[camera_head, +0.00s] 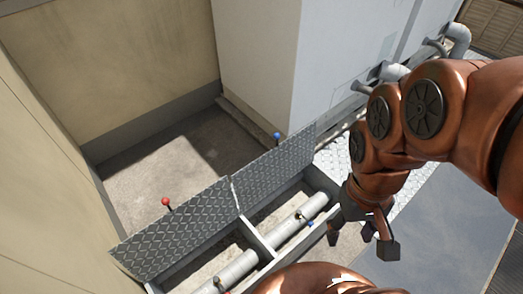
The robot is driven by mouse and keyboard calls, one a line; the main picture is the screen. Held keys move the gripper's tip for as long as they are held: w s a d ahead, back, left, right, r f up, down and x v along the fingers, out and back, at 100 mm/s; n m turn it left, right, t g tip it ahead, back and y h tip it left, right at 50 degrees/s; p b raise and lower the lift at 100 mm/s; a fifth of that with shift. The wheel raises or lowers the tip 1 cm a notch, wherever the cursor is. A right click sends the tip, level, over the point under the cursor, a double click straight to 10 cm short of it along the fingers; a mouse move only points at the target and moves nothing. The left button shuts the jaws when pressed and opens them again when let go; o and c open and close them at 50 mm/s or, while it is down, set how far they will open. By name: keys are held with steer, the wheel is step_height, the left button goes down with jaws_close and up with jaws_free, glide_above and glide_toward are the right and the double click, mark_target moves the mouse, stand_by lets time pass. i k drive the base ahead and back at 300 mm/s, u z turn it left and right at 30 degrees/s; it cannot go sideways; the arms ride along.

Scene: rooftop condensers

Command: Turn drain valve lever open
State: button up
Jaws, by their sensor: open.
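A pale grey pipe (238,268) runs through an open trough in the floor. A small dark lever with a red tip (217,282) shows on the pipe at the bottom edge, partly cut off. A small blue part (310,224) sits by the pipe in the right compartment. I cannot tell which is the drain valve lever. A red ball knob (166,201) and a blue ball knob (277,136) on thin stems show at the raised lids. My gripper (361,244) is open and empty, to the right of the blue part, seemingly above the trough's right side.
Two diamond-plate lids (180,230) stand raised along the trough's far side. A divider (257,240) splits the trough. Beige walls (110,60) and a white cabinet (255,60) stand behind. The concrete floor (150,165) beyond is clear. Pipes (458,35) bend at upper right.

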mark_target(299, 214)
steer(key=u, duration=1.8)
steer(key=k, duration=0.4)
steer(key=z, duration=1.05)
